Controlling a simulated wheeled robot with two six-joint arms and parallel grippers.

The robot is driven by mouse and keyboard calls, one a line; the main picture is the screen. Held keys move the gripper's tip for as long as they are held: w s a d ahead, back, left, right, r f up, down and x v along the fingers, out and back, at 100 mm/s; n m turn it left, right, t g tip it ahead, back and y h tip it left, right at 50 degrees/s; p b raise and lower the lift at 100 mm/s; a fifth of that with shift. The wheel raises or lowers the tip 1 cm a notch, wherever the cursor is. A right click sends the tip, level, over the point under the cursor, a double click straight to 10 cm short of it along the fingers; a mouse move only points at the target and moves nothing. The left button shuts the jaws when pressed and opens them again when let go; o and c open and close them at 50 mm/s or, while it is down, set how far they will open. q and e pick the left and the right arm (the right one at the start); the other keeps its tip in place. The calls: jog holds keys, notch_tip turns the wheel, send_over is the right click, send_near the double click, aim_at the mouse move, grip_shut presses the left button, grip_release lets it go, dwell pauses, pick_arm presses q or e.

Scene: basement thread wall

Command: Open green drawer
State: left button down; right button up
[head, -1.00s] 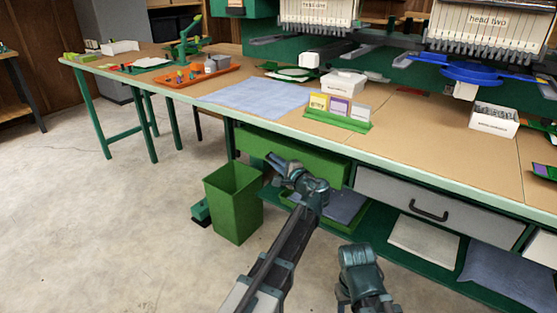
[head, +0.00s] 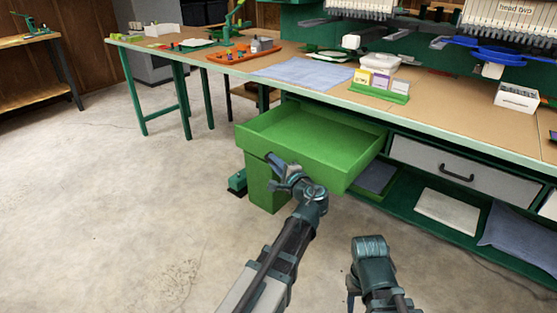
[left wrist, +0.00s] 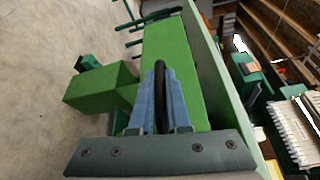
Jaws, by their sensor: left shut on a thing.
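The green drawer (head: 307,127) is pulled out from under the table, and its inside looks empty in the head view. My left gripper (head: 274,165) is at the front of the drawer. In the left wrist view, its blue-grey fingers (left wrist: 160,97) are shut around the dark drawer handle (left wrist: 161,110), with the green drawer front (left wrist: 178,60) right behind. My right gripper (head: 352,293) hangs low in front of the table, away from the drawer; its fingers are not clear enough to judge.
A green bin (head: 263,186) stands on the floor under the pulled-out drawer. A grey drawer (head: 446,163) to the right is shut. The tabletop holds a blue cloth (head: 303,72) and a card holder (head: 379,88). The floor at left is clear.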

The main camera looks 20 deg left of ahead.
pick_arm(q)
jog(key=shift+s+a, duration=0.15)
jog(key=shift+s, duration=0.45)
pick_arm(e)
jog(key=shift+s+a, duration=0.1)
jog(key=shift+s, duration=0.3)
pick_arm(q)
jog(key=c, duration=0.9)
grip_release()
